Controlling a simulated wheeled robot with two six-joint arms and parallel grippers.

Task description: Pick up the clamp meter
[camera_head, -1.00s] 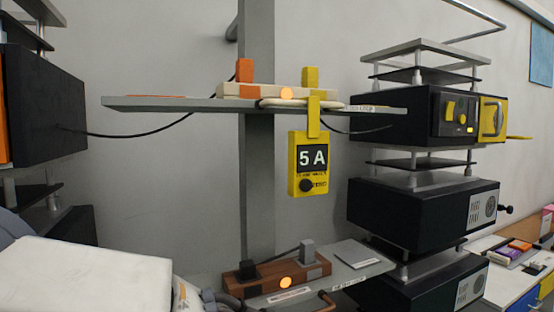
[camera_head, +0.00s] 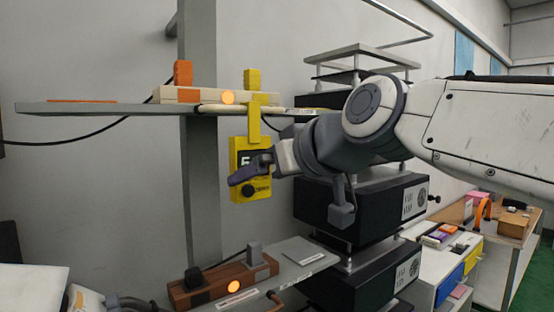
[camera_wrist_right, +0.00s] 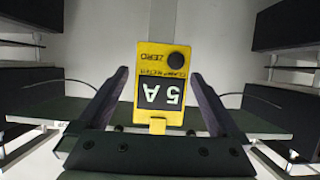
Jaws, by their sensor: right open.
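The yellow clamp meter (camera_head: 252,150) hangs below the upper grey shelf by its yellow clamp, partly hidden by my right gripper (camera_head: 262,168). It also shows in the right wrist view (camera_wrist_right: 160,62), upside down, with "5 A" on its dark display and a black knob. In that view my right gripper (camera_wrist_right: 159,75) is open, with one dark finger on each side of the meter. Narrow gaps seem to show between fingers and meter; I cannot tell whether either touches.
The upper shelf (camera_head: 90,108) carries a cream block (camera_head: 190,95) with orange and yellow levers. A lower shelf holds a brown block (camera_head: 215,285) with a lit orange lamp. Black stacked units (camera_head: 360,210) stand close on the right, behind my right arm.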

